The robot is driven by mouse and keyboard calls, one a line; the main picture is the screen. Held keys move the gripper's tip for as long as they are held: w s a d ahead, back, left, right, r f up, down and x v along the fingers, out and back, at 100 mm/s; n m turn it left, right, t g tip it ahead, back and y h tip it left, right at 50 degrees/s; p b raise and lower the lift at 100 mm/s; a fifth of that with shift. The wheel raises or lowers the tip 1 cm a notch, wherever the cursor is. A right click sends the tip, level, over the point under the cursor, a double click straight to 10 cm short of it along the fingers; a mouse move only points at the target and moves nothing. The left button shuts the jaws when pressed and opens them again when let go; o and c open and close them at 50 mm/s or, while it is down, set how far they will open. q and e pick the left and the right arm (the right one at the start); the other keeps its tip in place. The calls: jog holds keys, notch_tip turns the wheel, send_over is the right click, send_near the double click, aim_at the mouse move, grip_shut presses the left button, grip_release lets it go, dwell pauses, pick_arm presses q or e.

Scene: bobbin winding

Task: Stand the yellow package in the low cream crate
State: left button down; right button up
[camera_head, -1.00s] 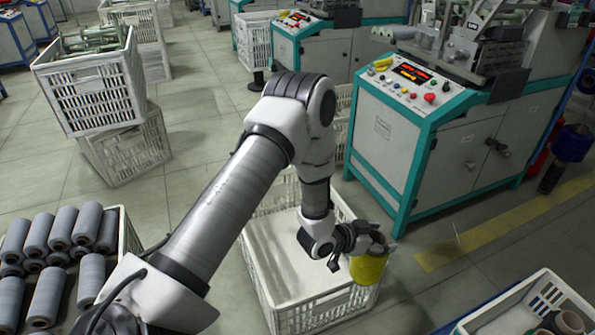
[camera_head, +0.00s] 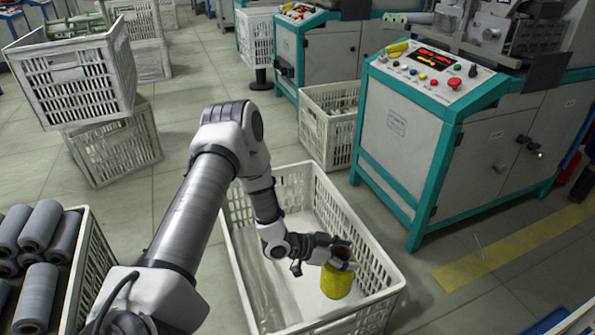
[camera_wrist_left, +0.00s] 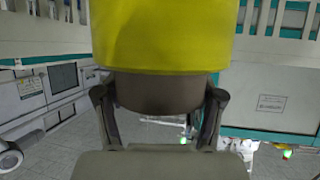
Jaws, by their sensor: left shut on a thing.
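The yellow package (camera_head: 337,283) is a short yellow cylinder with a dark brown end. My left gripper (camera_head: 342,257) is shut on its brown end and holds it roughly upright, slightly tilted, inside the outline of the low cream crate (camera_head: 362,238). Whether its base touches the crate floor I cannot tell. In the left wrist view the yellow package (camera_wrist_left: 163,35) fills the top, with the left gripper's fingers (camera_wrist_left: 160,100) on both sides of its brown end. The crate looks otherwise empty. My right gripper is not in view.
A teal and grey winding machine (camera_head: 400,130) stands right of the crate. A smaller crate (camera_head: 330,125) stands behind it. At the left are stacked crates (camera_head: 75,85) and a crate of grey bobbins (camera_head: 92,262). Another crate's edge (camera_head: 575,322) shows at lower right.

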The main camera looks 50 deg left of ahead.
pick_arm(q)
notch_tip(320, 180, down, 11)
jog(key=b, duration=0.6)
jog(key=shift+w+r, duration=0.15)
jog(key=shift+r, duration=0.05)
jog(key=shift+c, duration=0.7)
grip_release()
jog(key=shift+a, duration=0.1)
jog(key=p+v, duration=0.7)
jog(key=v, duration=0.5)
jog(key=shift+r+p, duration=0.15)
jog(key=shift+p, duration=0.2)
